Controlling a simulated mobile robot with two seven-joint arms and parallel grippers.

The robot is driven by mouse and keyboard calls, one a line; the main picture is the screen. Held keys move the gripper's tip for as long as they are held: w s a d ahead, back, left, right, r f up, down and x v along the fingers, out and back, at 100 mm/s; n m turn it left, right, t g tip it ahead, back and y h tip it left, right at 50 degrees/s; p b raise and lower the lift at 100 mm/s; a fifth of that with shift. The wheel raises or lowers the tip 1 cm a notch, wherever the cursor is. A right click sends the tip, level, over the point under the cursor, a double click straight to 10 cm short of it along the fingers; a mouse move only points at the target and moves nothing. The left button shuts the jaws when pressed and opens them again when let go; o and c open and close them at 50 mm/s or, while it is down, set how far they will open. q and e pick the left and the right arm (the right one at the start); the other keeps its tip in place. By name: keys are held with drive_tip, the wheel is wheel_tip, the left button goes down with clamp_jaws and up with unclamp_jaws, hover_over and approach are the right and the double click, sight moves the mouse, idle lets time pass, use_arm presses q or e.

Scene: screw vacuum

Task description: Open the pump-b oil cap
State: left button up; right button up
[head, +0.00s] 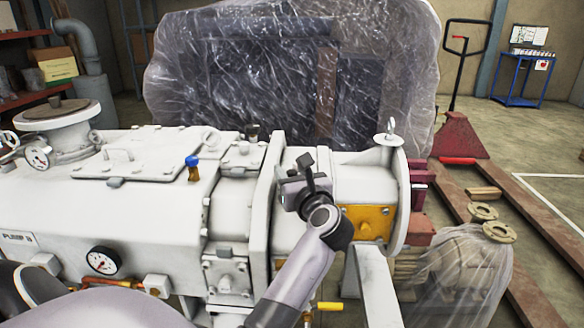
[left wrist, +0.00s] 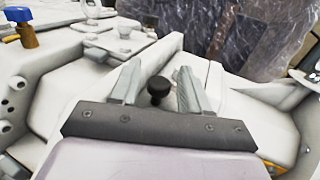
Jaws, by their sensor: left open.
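The white pump, labelled PUMP B (head: 18,238), fills the left and middle of the head view. A small black knob-like cap (left wrist: 158,88) stands on its white top in the left wrist view and looks like the oil cap. My left gripper (head: 304,180) is over the right part of the pump. In the left wrist view my left gripper (left wrist: 157,80) is open, with one finger on each side of the black cap. I cannot tell whether either finger touches it. In the head view the gripper largely hides the cap. My right gripper is not in view.
A blue-topped valve (head: 193,168) and a dark fitting (head: 252,132) stand up from the pump left of my gripper. A round end flange (head: 398,200) rises on the right. A plastic-wrapped crate (head: 290,80) stands behind. A red pallet jack (head: 460,135) is at the right.

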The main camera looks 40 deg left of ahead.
use_arm(q)
drive_tip(key=shift+a, duration=0.1)
clamp_jaws()
